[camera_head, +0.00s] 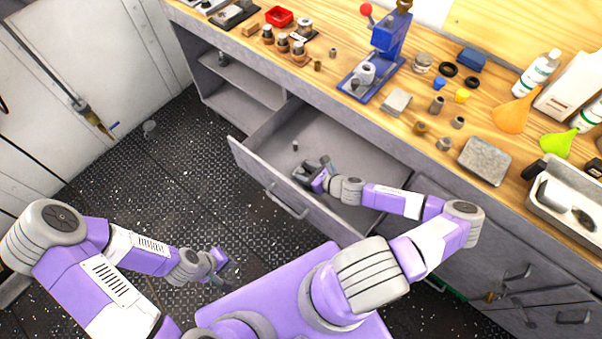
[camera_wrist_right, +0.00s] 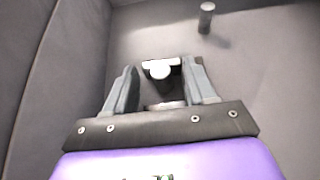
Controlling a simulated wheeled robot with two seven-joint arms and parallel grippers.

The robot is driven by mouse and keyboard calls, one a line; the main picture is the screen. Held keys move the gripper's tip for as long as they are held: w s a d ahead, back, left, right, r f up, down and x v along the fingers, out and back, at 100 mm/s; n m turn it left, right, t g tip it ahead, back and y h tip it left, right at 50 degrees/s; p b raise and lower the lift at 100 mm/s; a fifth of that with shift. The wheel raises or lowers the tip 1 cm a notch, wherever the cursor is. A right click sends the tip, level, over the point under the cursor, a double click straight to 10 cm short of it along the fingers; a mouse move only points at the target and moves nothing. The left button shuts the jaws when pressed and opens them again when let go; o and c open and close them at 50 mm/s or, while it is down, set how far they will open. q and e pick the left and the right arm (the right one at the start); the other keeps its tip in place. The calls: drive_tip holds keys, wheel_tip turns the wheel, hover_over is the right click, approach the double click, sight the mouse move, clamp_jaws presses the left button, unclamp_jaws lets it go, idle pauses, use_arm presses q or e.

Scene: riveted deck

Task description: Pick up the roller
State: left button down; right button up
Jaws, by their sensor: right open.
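My right gripper (camera_head: 312,170) is low inside the open drawer (camera_head: 262,165). In the right wrist view its two grey fingers (camera_wrist_right: 160,78) are apart. A pale piece with a rounded end (camera_wrist_right: 159,69) shows between them against a dark patch; I cannot tell whether it is the roller or whether the fingers touch it. A small grey cylinder (camera_head: 295,145) stands upright on the drawer floor, beyond the gripper; it also shows at the top of the right wrist view (camera_wrist_right: 206,17). My left gripper (camera_head: 220,268) hangs over the dark floor, away from the drawer; its jaws are unclear.
The drawer walls enclose my right gripper; the drawer floor around it is mostly bare. The wooden bench top (camera_head: 335,60) above carries a blue press (camera_head: 388,40), a grey block (camera_head: 485,160), bottles and several small parts. An open shelf (camera_head: 235,85) is left of the drawer.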

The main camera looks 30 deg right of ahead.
clamp_jaws()
